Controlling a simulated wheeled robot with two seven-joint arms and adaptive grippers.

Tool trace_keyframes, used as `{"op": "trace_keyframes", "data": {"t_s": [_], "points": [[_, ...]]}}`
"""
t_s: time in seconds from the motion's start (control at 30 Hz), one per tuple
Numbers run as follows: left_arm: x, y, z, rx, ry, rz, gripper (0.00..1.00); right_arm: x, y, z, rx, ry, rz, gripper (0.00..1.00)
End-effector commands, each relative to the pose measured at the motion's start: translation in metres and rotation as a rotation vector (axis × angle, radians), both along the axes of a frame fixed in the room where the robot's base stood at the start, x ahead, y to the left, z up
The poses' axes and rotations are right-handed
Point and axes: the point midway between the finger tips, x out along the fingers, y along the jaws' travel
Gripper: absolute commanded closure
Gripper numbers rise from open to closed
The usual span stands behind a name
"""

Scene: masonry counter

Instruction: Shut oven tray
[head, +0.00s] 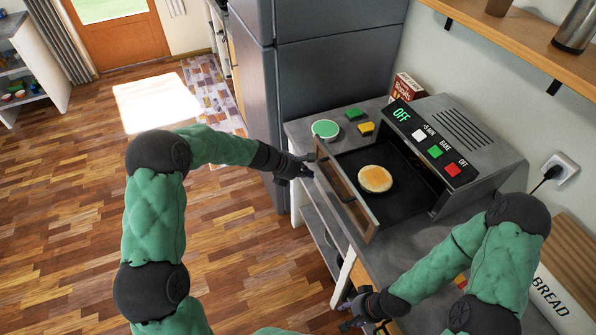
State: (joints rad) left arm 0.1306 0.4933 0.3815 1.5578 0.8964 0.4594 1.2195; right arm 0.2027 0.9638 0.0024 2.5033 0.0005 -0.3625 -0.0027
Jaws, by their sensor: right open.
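A grey toaster oven (480,155) stands on the counter with its display reading OFF. Its glass-fronted door (338,183) is at the left, away from the body. The dark oven tray (405,200) is drawn out between door and body. A round, browned piece of food (375,179) lies on it. My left gripper (306,165) is at the upper outer side of the door, close to its frame; I cannot tell if they touch or how its fingers stand. My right gripper (350,313) is open, low at the counter's front edge, apart from the oven.
A green-topped round item (325,129), a green sponge (354,114), a yellow sponge (366,128) and a biscuit box (407,86) are behind the oven. A grey fridge (330,60) stands beyond. A bread box (555,290) is at right. A shelf (530,40) overhangs.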

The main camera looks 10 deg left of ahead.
Motion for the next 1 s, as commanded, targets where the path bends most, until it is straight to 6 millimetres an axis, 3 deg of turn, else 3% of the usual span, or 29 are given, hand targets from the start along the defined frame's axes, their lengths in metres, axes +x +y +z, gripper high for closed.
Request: {"op": "trace_keyframes", "data": {"t_s": [0.23, 0.8, 1.0], "points": [[0.019, -0.026, 0.002, 0.0, -0.002, -0.002, 1.0, 0.0, 0.0, 0.003, 0.0, 0.0, 0.0, 0.51], [0.024, -0.033, 0.002, 0.0, 0.0, 0.0, 1.0, 0.0, 0.0, 0.004, 0.0, 0.0, 0.0, 0.51], [0.032, -0.047, 0.004, 0.0, 0.0, -0.004, 1.0, 0.0, 0.0, 0.014, 0.0, 0.0, 0.0, 0.51]]}}
